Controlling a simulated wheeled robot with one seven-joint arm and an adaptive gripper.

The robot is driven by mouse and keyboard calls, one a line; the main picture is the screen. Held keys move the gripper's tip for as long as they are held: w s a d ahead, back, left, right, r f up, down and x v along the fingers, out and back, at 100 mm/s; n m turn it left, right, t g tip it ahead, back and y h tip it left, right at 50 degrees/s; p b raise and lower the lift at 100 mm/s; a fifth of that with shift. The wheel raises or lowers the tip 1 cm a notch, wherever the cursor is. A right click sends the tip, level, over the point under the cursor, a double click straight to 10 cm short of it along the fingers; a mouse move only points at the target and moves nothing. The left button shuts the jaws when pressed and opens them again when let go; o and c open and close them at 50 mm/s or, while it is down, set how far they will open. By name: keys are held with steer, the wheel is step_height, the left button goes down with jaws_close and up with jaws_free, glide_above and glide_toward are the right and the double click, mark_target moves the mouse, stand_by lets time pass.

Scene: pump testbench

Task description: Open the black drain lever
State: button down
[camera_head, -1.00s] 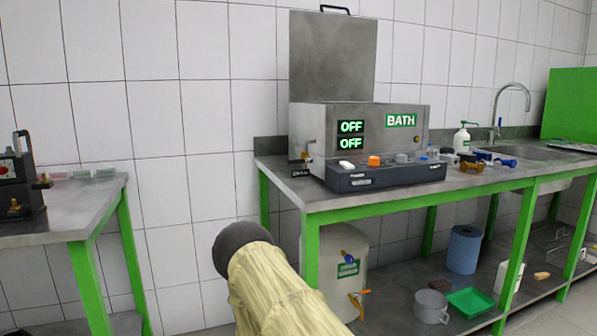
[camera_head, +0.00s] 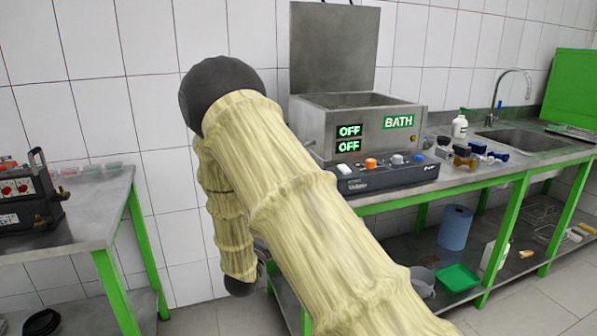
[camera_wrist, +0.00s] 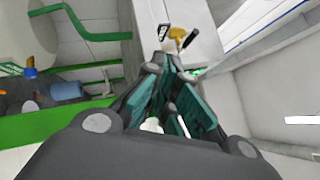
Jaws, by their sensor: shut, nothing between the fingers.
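In the wrist view, a small brass-coloured valve (camera_wrist: 176,33) stands out from a pale grey surface, beyond my fingertips. A thin black lever (camera_wrist: 190,38) shows at its right side, apart from my fingers. My gripper (camera_wrist: 172,72) is shut and empty, its teal finger pads meeting toward the tips. In the head view, the grey bath (camera_head: 375,125) stands on the right bench with its lid up and both displays reading OFF. My arm covers the bath's lower left side, and my gripper cannot be made out there.
A black control box (camera_head: 387,174) sits before the bath. A blue roll (camera_head: 455,228) and green tray (camera_head: 459,277) are on the lower shelf. A black device (camera_head: 25,200) stands on the left bench.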

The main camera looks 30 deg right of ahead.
step_height(320, 180, up, 4)
steer(key=m+g+h, duration=0.1)
steer(key=m, duration=0.1)
steer(key=shift+d+r+m+h, duration=0.1)
steer(key=shift+m+h, duration=0.2)
steer(key=shift+h, duration=0.1)
steer(key=shift+d, duration=0.1)
steer(key=p+x, duration=0.1)
steer(key=x, duration=0.9)
